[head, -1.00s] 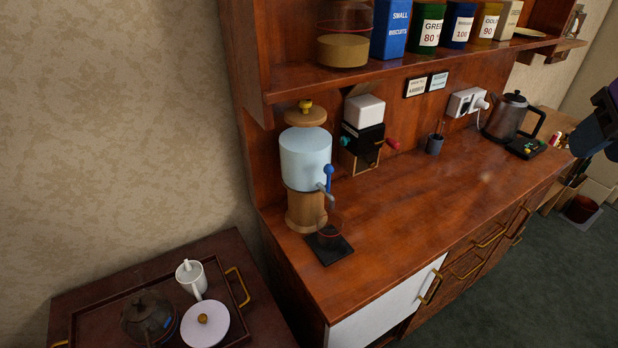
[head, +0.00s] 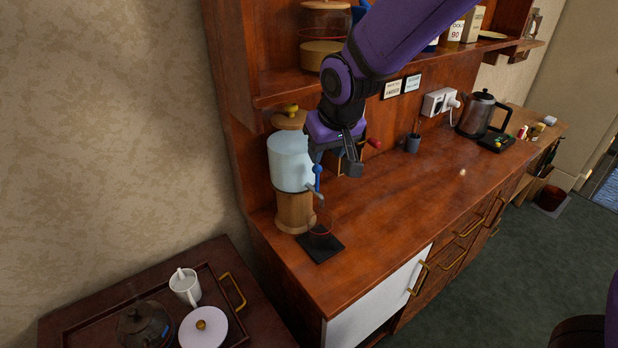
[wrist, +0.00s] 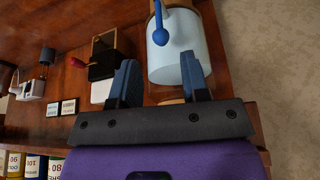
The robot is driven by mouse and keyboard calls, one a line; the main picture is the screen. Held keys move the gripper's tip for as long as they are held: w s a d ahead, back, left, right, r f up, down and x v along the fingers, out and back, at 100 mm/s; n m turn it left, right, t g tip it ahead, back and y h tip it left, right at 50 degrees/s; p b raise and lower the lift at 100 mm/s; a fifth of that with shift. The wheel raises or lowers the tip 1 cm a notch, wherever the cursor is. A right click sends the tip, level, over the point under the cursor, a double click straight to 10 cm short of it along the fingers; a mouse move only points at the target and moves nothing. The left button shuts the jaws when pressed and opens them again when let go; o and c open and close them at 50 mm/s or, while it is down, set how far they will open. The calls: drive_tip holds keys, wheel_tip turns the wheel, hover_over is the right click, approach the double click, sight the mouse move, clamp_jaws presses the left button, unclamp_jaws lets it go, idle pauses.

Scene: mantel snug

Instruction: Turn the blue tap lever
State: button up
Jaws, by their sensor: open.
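The blue tap lever (head: 317,178) stands upright at the front of a drink dispenser with a pale glass tank (head: 289,163) on a wooden base. In the wrist view the blue lever (wrist: 160,30) shows with its round knob over the tank (wrist: 185,60), beyond the fingertips. My gripper (head: 334,168) is open and empty, above and just right of the lever in the head view. In the wrist view its two fingers (wrist: 158,78) are spread, with the lever ahead of the gap and apart from them. A glass (head: 319,223) stands under the spout on a dark mat (head: 322,247).
A grinder-like device with a red knob (head: 374,143) stands behind my gripper, partly hidden. A shelf (head: 275,88) with tins overhangs the back. A kettle (head: 478,112) stands farther right. The middle of the counter (head: 410,200) is clear. A tray table (head: 240,251) is lower left.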

sight(320, 169)
drive_tip(key=x, duration=1)
drive_tip(key=shift+w+f, duration=0.15)
clamp_jaws()
